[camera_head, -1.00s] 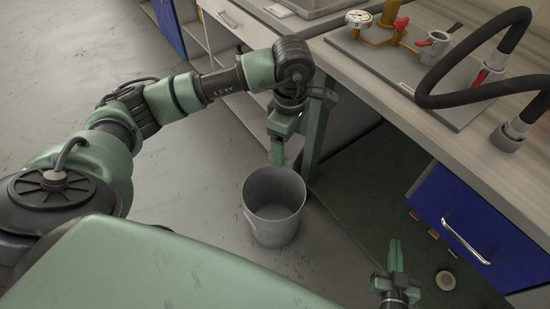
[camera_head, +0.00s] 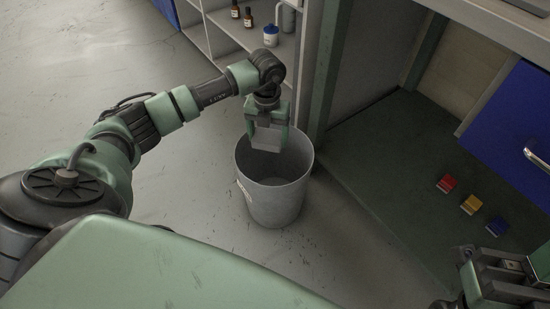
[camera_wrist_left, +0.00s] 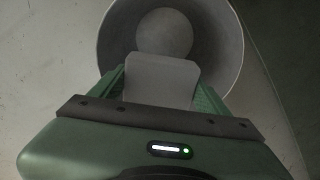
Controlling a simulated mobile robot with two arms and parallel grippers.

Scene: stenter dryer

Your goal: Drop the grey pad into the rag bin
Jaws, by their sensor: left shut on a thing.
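The grey pad (camera_head: 268,139) is a flat, light grey piece held between the green fingers of my left gripper (camera_head: 267,132). The left gripper points down over the mouth of the rag bin (camera_head: 272,205), a grey round bucket standing on the floor. In the left wrist view the pad (camera_wrist_left: 160,82) sits between both fingers, with the open bin (camera_wrist_left: 232,45) beyond and below it. The bin's visible floor looks empty. My right gripper (camera_head: 492,272) is at the lower right, partly cut off, and its jaw opening is unclear.
A green bench leg (camera_head: 325,75) stands right behind the bin. Shelves with brown bottles (camera_head: 248,16) and a white jar (camera_head: 270,36) are at the back. The floor to the left is clear.

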